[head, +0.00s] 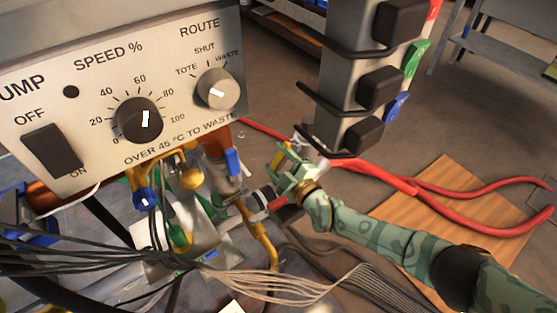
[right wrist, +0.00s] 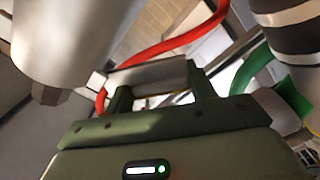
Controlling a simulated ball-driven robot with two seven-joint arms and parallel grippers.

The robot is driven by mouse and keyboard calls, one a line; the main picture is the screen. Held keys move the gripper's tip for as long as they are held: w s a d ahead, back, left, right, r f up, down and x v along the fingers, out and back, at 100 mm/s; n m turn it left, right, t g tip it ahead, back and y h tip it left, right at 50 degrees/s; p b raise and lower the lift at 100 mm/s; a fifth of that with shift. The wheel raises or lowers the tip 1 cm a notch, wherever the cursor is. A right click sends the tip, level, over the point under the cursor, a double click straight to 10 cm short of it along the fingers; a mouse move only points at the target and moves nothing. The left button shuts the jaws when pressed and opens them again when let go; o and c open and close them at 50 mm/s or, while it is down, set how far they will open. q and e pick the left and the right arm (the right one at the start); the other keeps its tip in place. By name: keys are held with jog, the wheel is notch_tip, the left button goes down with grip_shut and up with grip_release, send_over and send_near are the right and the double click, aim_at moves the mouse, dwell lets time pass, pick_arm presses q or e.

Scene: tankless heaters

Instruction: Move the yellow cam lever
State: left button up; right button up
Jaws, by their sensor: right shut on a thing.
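My right gripper (head: 284,162) is at the right of the pipework below the control box, its arm coming in from the right. My left gripper is not in view.
A control box (head: 130,90) with knobs hangs over crowded valves and a blue handle (head: 232,162). Bundled grey cables (head: 290,285) cross the front. A red hose (head: 460,215) lies over a wooden board (head: 455,180).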

jog(key=shift+f, duration=0.15)
jog(key=o, duration=1.4)
jog(key=shift+s+d, duration=0.15)
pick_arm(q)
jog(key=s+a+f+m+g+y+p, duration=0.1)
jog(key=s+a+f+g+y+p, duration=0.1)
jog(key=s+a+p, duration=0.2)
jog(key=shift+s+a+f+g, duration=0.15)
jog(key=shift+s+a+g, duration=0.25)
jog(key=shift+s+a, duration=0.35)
pick_arm(e)
jog(key=v, duration=1.6)
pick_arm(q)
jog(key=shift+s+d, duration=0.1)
